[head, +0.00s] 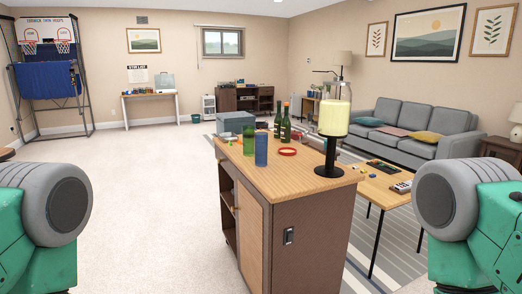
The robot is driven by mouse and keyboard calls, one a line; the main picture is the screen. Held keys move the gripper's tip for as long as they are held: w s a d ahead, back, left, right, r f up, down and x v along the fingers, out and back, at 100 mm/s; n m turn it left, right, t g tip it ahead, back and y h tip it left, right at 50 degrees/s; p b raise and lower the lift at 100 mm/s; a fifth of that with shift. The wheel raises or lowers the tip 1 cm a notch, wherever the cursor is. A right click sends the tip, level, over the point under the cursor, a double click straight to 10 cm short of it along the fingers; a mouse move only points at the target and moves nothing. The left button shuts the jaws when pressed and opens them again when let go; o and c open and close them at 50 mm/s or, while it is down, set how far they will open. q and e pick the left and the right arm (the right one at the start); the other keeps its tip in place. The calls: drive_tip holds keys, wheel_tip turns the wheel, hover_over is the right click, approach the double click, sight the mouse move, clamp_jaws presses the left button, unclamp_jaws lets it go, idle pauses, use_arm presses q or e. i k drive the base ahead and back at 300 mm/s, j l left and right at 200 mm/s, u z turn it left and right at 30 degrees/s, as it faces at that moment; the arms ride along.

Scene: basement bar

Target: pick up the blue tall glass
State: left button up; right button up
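The blue tall glass (261,149) stands upright on the wooden top of the bar cabinet (290,178), left of the middle of that top. A green glass (248,139) stands just behind it and to its left. The blue glass is in full view, with nothing in front of it. Green and grey links of my two arms show at the lower left and lower right edges. Neither of my grippers is in the picture, and both arm links are well apart from the glass.
A tall dispenser with yellow liquid (334,118) on a black stand is at the cabinet's right corner. Green bottles (285,123), a red ring-shaped item (287,151) and a grey box (235,122) are also on top. A low table (385,190) is at right. Carpet at left is clear.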

sight(261, 138)
drive_tip(key=i+l+u, duration=0.2)
drive_tip(key=i+l, duration=0.2)
drive_tip(key=l, duration=0.2)
drive_tip(key=i+l+u, duration=0.1)
drive_tip(key=l, duration=0.25)
drive_tip(key=i+l, duration=0.3)
drive_tip(key=i+l+u, duration=0.15)
drive_tip(key=l, duration=0.2)
